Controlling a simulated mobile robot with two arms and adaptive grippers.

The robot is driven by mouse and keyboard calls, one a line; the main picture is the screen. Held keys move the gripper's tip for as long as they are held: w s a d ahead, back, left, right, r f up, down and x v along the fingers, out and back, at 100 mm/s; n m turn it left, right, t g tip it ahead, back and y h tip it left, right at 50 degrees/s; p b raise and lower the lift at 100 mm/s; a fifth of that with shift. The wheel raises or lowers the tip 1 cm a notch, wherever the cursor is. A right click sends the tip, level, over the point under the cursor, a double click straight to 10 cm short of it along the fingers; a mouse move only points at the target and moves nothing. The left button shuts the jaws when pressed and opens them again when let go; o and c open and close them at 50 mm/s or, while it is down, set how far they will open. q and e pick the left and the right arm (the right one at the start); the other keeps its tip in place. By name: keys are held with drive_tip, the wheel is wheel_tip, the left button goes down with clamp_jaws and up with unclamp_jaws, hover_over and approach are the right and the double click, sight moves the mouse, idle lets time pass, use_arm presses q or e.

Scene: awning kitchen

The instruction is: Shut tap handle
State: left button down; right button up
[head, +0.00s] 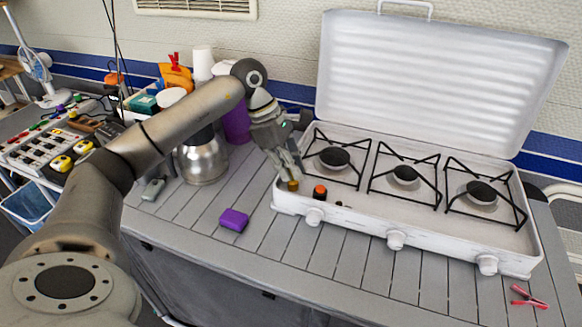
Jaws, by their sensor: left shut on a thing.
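A white three-burner camping stove (455,245) stands on the grey slatted counter with its lid raised. Its front carries a left white knob (313,217), a middle knob (396,240) and a right knob (487,264). My left gripper (291,176) points down at the stove's front left corner. It is shut on a small brass-coloured piece (293,186), mostly hidden between the fingertips. I cannot tell for sure whether this piece is the tap handle. The left knob is just below and right of the gripper, apart from it. My right gripper is not in view.
An orange-topped black item (320,192) sits right beside the gripper on the stove's corner. A purple block (234,219) and a metal kettle (203,158) are to the left. Red tongs or a peg (529,298) lie at the right. The counter's front strip is mostly clear.

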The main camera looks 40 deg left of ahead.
use_arm(q)
drive_tip(key=shift+m, duration=0.5)
drive_tip(key=c, duration=1.5)
unclamp_jaws()
drive_tip(key=shift+r, duration=0.1)
drive_tip(key=w+v, duration=0.1)
drive_tip(key=v, duration=1)
drive_tip(key=shift+s+a+r, duration=0.25)
drive_tip(key=shift+s+r, duration=0.05)
drive_tip(key=shift+r, duration=0.1)
drive_tip(key=shift+r, duration=0.1)
